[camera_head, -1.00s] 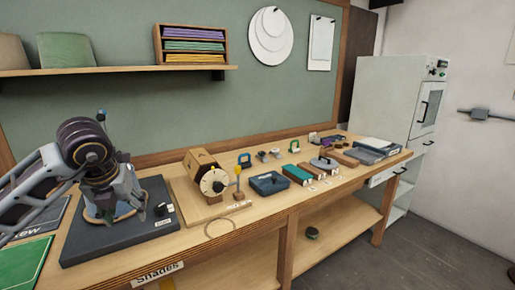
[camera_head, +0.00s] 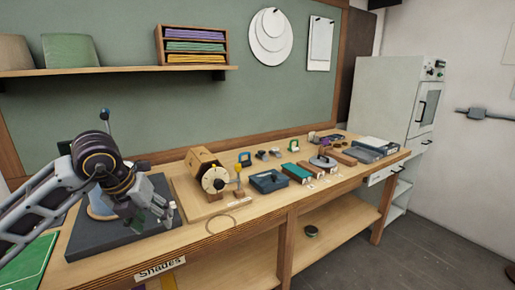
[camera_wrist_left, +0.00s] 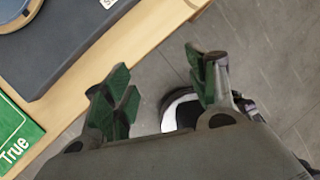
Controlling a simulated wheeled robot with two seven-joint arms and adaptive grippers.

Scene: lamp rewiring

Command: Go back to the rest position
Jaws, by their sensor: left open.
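My left gripper (camera_head: 150,212) is over the front right part of the dark grey mat (camera_head: 95,240) at the left end of the workbench in the head view. In the left wrist view, its two green-padded fingers (camera_wrist_left: 163,95) are spread apart with nothing between them. Behind them show the floor and part of my own base. A round wooden-and-blue piece (camera_head: 101,203) stands on the mat, partly hidden behind my left arm. Its edge also shows in the wrist view (camera_wrist_left: 15,14). My right gripper is not in view.
A green card (camera_head: 28,268) lies at the bench's left front; its printed "True" shows in the wrist view. A wooden device with a white dial (camera_head: 214,180), a blue tray (camera_head: 268,182) and several small parts stand to the right. A shelf (camera_head: 120,70) hangs above.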

